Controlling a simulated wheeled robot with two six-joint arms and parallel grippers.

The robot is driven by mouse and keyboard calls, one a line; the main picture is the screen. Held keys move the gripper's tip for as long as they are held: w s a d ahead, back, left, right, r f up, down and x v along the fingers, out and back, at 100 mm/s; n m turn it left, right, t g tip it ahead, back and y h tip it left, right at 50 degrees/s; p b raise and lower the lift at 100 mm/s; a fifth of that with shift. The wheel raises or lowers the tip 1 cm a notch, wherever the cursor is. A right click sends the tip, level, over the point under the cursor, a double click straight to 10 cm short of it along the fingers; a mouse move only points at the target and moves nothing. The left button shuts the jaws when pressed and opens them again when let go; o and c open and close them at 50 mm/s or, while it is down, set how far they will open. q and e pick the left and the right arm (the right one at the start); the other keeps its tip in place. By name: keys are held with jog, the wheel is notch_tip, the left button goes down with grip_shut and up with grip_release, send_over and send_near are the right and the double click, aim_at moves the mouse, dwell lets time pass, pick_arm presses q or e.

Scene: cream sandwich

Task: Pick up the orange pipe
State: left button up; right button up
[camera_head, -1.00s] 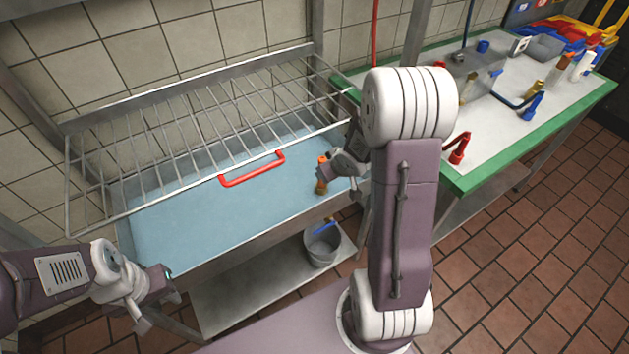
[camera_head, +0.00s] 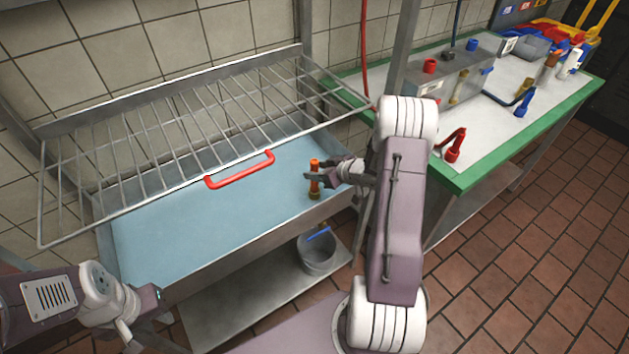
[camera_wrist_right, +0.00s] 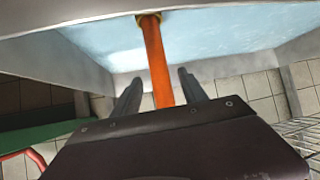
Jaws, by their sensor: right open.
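The orange pipe (camera_head: 314,182) stands upright at the right end of the blue-floored basin, with a brownish fitting at its lower end. My right gripper (camera_head: 311,177) is at the pipe's upper part, its fingers reaching in from the right. In the right wrist view the orange pipe (camera_wrist_right: 157,62) runs between the two spread fingers of my right gripper (camera_wrist_right: 157,82), with gaps visible on both sides. My left gripper (camera_head: 152,305) hangs at the lower left, in front of the basin and away from the pipe; its jaws are not clear.
A wire rack (camera_head: 190,140) with a red handle (camera_head: 240,170) tilts over the basin (camera_head: 160,235). A grey bucket (camera_head: 318,254) stands on the shelf below. At right, a green-edged table (camera_head: 480,170) holds a red pipe piece (camera_head: 453,148), a metal box and other fittings.

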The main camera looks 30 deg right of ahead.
jog(key=x, duration=0.4)
jog(key=shift+w+a+f+b, duration=0.15)
jog(key=shift+w+f+b, duration=0.05)
jog(key=shift+f+b, duration=0.2)
jog(key=shift+r, duration=0.1)
jog(key=c, duration=0.4)
grip_shut()
notch_tip(320, 180, up, 10)
jog(key=p, duration=0.3)
